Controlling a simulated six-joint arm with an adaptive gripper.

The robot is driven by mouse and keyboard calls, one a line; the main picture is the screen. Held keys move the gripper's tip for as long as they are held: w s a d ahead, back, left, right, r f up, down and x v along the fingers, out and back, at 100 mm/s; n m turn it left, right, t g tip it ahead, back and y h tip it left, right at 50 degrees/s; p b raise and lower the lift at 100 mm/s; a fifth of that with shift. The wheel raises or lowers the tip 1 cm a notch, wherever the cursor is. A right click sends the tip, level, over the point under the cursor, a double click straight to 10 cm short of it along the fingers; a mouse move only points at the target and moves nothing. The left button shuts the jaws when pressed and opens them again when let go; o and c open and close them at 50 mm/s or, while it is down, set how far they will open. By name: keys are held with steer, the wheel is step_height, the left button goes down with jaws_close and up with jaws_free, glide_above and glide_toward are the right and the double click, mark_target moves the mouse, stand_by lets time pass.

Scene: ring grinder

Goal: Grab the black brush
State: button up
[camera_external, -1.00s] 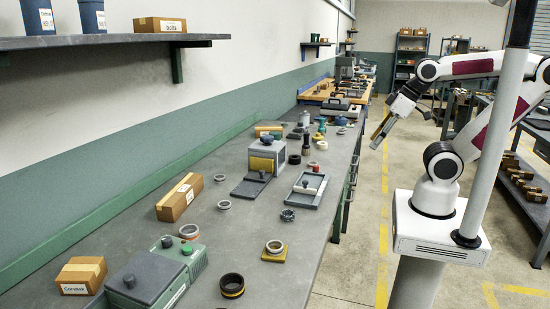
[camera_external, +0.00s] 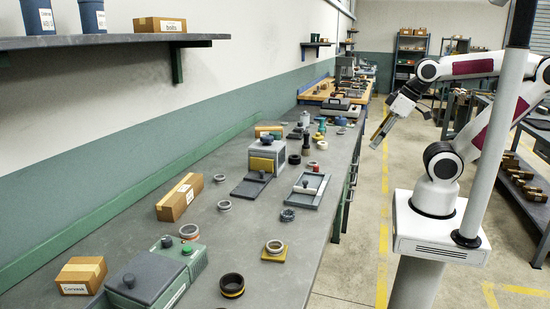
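My gripper (camera_external: 377,143) hangs in the air to the right of the long grey workbench (camera_external: 215,252), over the floor, pointing down and left. It touches nothing on the bench. It is small and seen from the side, so I cannot tell if its fingers are open or shut. A dark upright piece (camera_external: 307,146) stands on the bench behind the grey tray. It may be the black brush, but it is too small to be sure.
A grey box machine (camera_external: 267,157) and a grey tray (camera_external: 306,190) stand mid-bench. Rings, including a black one (camera_external: 232,285), lie nearer. Cardboard boxes (camera_external: 180,198) line the wall side. A green machine (camera_external: 150,280) is at front. A pale post (camera_external: 496,130) stands before my arm.

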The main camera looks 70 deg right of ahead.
steer(key=shift+w, duration=0.1)
steer(key=w+d+f+m+t+h, duration=0.1)
steer(key=w+d, duration=0.2)
steer(key=w, duration=0.2)
steer(key=w+d+t+h, duration=0.1)
steer(key=w+d, duration=0.2)
steer(key=w, duration=0.3)
steer(key=m+t+h, duration=0.3)
steer(key=m+t, duration=0.1)
glide_toward(306, 144)
steer(key=w+d, duration=0.1)
steer(key=w, duration=0.1)
steer(key=shift+s+d+f+t, duration=0.2)
steer(key=shift+d+f+t, duration=0.1)
steer(key=shift+d+f, duration=0.4)
steer(key=shift+h, duration=0.3)
steer(key=shift+w, duration=0.1)
steer(key=shift+x, duration=1.25)
